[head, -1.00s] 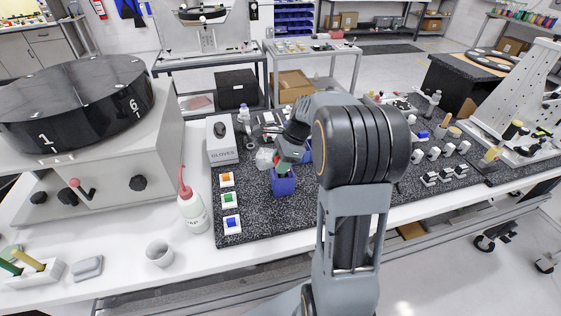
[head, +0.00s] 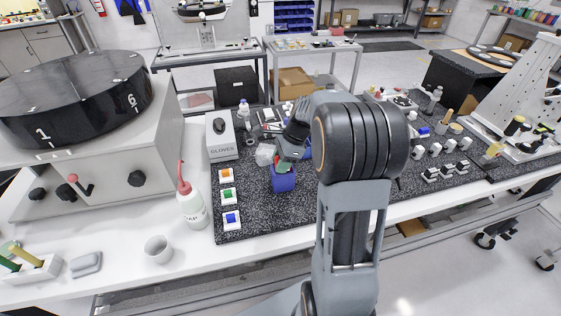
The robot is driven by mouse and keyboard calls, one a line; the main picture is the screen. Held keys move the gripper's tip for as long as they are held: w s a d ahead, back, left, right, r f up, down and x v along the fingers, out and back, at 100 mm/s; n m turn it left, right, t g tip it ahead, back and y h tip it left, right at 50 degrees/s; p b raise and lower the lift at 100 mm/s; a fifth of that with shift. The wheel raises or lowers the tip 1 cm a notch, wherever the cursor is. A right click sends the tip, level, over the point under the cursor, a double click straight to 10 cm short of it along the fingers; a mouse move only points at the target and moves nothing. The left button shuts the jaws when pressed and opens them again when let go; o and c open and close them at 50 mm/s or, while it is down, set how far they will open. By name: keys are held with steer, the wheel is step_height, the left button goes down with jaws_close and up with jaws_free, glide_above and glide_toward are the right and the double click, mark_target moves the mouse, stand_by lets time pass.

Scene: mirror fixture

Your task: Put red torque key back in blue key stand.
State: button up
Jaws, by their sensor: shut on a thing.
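The blue key stand (head: 283,181) is an upright blue cup-like block on the dark speckled mat, left of my arm. My gripper (head: 284,164) points down right over the stand's top. It is shut on the red torque key (head: 277,160), of which only a small red part shows beside the jaws. The key's lower end is hidden by the gripper and the stand's wall. I cannot tell how deep it sits in the stand.
Black and white fixtures (head: 445,172) stand to the right.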

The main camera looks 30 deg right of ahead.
steer(key=o, duration=1.2)
steer(key=shift+c, duration=0.2)
steer(key=v, duration=1.3)
steer(key=shift+r, duration=0.4)
steer(key=shift+s+d, duration=0.1)
